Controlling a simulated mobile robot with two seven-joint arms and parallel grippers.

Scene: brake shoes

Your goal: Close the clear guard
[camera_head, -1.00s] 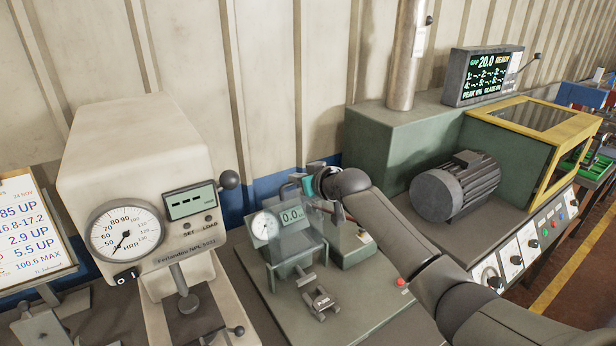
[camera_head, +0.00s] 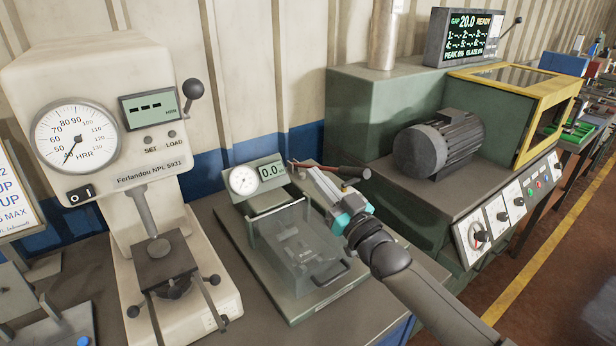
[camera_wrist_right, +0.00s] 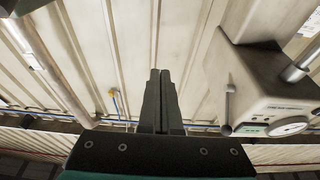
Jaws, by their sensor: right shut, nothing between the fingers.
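The clear guard (camera_head: 303,232) is a transparent box-like cover on the small green test stand with the dial and the 0.0 display (camera_head: 271,170). It lies down over the fixture on the stand's base, with its dark handle (camera_head: 331,278) at the front right. The fixture (camera_head: 290,243) shows dimly through it. My right gripper (camera_head: 318,176) is shut and empty, beside the guard's upper right, its fingers pointing up and left. In the right wrist view the two fingers (camera_wrist_right: 159,75) are together with nothing between them. My left gripper is not in view.
The hardness tester (camera_head: 100,110) stands left. The green machine with a motor (camera_head: 440,152) and yellow-framed enclosure (camera_head: 530,85) stands right. A corrugated wall (camera_head: 265,70) is behind.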

